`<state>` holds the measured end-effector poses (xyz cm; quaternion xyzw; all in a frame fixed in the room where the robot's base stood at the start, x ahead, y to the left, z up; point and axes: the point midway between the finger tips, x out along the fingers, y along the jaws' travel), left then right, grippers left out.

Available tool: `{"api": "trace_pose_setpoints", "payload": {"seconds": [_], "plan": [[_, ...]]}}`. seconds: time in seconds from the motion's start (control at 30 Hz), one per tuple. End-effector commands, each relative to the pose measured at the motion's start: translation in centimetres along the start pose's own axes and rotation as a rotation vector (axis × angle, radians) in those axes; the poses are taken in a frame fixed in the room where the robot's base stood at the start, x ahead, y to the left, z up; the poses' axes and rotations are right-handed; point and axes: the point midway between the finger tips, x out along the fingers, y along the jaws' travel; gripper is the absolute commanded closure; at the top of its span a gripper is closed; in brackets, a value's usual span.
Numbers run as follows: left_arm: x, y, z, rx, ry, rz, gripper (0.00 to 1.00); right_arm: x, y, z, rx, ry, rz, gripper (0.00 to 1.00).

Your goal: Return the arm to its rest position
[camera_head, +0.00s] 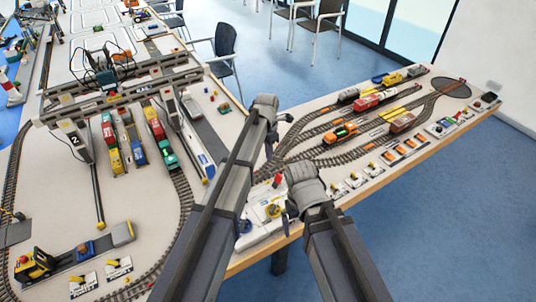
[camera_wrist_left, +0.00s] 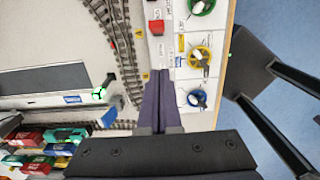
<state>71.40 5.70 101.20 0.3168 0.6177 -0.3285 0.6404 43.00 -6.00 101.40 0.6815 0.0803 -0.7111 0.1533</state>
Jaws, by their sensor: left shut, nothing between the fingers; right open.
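My left gripper (camera_head: 270,146) hangs from the end of its raised arm in the head view, above the layout table near its front edge. In the left wrist view its two dark fingers (camera_wrist_left: 161,74) are together with nothing between them, over the edge of a white control panel (camera_wrist_left: 179,95). My right gripper (camera_head: 287,211) is lower and nearer, over the front edge of the table by the control panel (camera_head: 257,228). It is open and seems empty; its fingers are partly hidden by its wrist.
The panel has a yellow knob (camera_wrist_left: 198,57), a blue knob (camera_wrist_left: 200,98) and a red button (camera_wrist_left: 155,27). A gantry crane (camera_head: 130,88) spans colored wagons (camera_head: 158,136) at left. Tracks with trains (camera_head: 366,103) extend right. Chairs (camera_head: 225,45) stand behind; blue floor is open at front right.

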Motion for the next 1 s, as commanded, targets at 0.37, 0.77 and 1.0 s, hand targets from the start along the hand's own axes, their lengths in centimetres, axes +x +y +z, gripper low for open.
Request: {"api": "trace_pose_setpoints", "payload": {"seconds": [0.37,0.77,1.0], "plan": [[0.1,0.0,0.0,0.0,0.0,0.0,1.0,0.1,0.0,0.0,0.0,0.0,0.0,0.0],[0.3,-6.5,-3.8,0.567,0.034,-0.003,1.0,0.4,0.0,0.0,0.0,0.0,0.0,0.0],[0.4,-12.8,-8.1,1.224,0.071,-0.029,1.0,0.7,-0.1,0.0,0.0,0.0,0.0,0.0]]}}
